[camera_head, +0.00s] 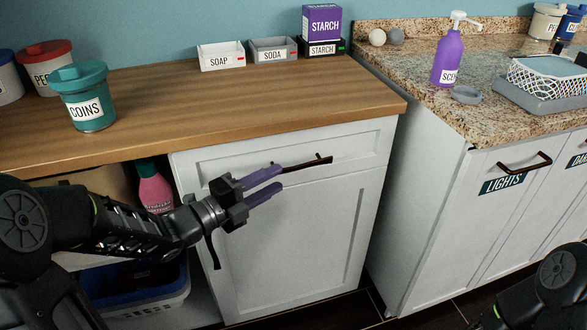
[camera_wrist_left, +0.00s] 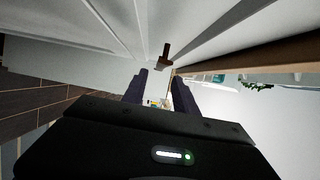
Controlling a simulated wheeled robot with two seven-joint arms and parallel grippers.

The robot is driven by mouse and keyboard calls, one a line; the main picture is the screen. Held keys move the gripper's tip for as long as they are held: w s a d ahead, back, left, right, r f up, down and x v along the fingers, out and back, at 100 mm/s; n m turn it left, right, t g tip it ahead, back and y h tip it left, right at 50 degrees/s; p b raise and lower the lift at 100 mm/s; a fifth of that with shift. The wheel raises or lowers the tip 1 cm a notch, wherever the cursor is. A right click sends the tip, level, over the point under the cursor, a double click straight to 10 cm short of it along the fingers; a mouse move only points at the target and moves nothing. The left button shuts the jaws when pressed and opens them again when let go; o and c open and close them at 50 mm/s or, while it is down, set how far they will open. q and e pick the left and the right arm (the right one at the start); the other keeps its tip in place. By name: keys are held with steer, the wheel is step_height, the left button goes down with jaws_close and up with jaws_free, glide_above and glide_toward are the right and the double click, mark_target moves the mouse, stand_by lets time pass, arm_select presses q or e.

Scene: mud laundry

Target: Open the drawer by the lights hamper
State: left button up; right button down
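The white drawer front (camera_head: 355,145) sits under the wooden counter, left of the lights hamper (camera_head: 490,215), and looks closed. Its dark bar handle (camera_head: 318,161) is partly hidden behind my left gripper. My left gripper (camera_head: 281,178) is open, its two purple fingers apart and pointing right, close in front of the handle's left part. In the left wrist view, the handle end (camera_wrist_left: 166,55) shows just beyond the gap between the fingers (camera_wrist_left: 161,77). I cannot tell whether they touch it. The hamper has a "LIGHTS" label and a dark handle (camera_head: 524,163). My right gripper is out of view.
The wooden counter (camera_head: 200,105) overhangs the drawer and holds a teal coins jar (camera_head: 88,98) and small labelled boxes. A cabinet door (camera_head: 300,240) lies below the drawer. An open shelf with a pink bottle (camera_head: 154,190) and blue basket (camera_head: 135,290) is at left.

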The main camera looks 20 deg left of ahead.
mark_target(295, 169)
arm_select(q)
steer(key=x, duration=0.6)
steer(key=shift+w+d, duration=0.2)
jaws_close()
stand_by(1.2)
